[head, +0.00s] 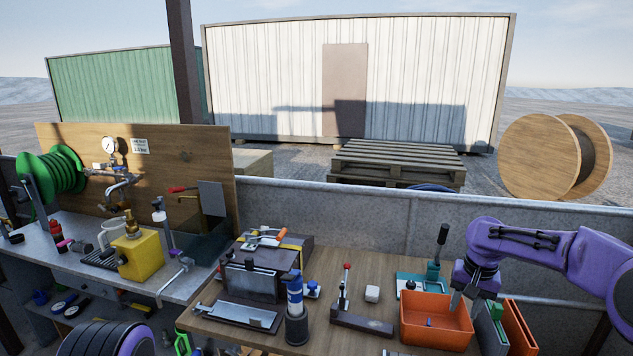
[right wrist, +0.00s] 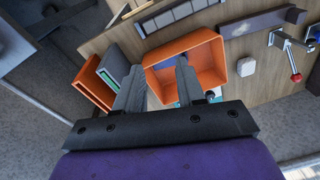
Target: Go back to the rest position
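My right gripper (head: 465,303) hangs fingers-down over the right part of the orange bin (head: 412,334) in the head view. In the right wrist view its two fingers (right wrist: 160,66) stand well apart with nothing between them, and the orange bin (right wrist: 222,62) lies beyond them. Whether the fingertips are above or inside the rim is hard to tell. A small blue item (head: 429,322) lies in the bin. A purple and black part of my left arm shows at the bottom left of the head view; my left gripper does not show.
A lever tool (head: 362,322), a white block (head: 372,293) and a teal press (head: 432,272) stand near the bin. Upright folders (head: 517,325) stand right of it. A yellow block (head: 138,256) stands on the left bench. A concrete wall (head: 330,215) runs behind.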

